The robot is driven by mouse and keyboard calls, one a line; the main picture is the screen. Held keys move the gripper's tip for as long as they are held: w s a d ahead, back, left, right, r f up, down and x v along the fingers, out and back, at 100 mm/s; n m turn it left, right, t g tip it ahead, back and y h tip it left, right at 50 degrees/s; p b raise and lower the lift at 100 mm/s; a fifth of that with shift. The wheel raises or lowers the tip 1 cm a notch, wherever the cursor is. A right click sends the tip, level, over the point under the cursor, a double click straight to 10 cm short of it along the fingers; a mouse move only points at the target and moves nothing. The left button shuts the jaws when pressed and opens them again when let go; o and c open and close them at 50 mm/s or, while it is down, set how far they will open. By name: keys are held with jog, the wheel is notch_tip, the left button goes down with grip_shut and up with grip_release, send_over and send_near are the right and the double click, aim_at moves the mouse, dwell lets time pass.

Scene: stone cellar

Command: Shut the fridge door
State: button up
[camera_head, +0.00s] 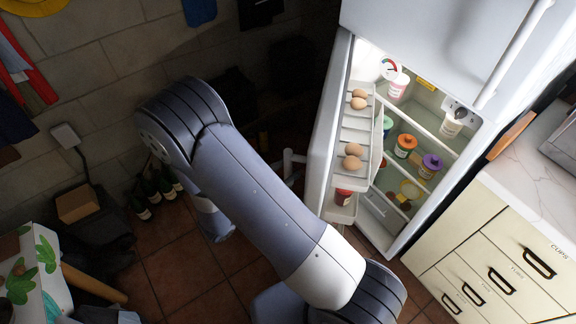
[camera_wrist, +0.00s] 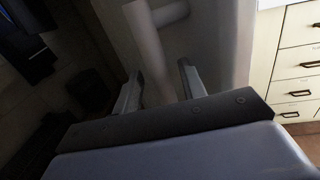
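The white fridge's lower door (camera_head: 328,130) stands open, swung out to the left in the head view. Its inner shelves hold eggs and a red jar, and the lit inside of the fridge (camera_head: 425,125) is exposed. A piece of the door's white handle (camera_head: 292,157) shows at the door's outer side, partly behind my arm. In the wrist view, my gripper (camera_wrist: 160,88) is open, with the pale handle bar (camera_wrist: 149,50) running between its fingers. The bar is nearer the left finger, and contact is not clear. My gripper is hidden behind my arm in the head view.
A cream drawer cabinet (camera_head: 490,262) with a marble top adjoins the fridge on the right. Dark bottles (camera_head: 155,190) stand by the stone wall at left. A box with green leaf prints (camera_head: 32,275) is at lower left. Tiled floor (camera_head: 185,268) is clear around my arm.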

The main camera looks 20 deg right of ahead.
jog(key=shift+x, duration=0.85)
grip_shut()
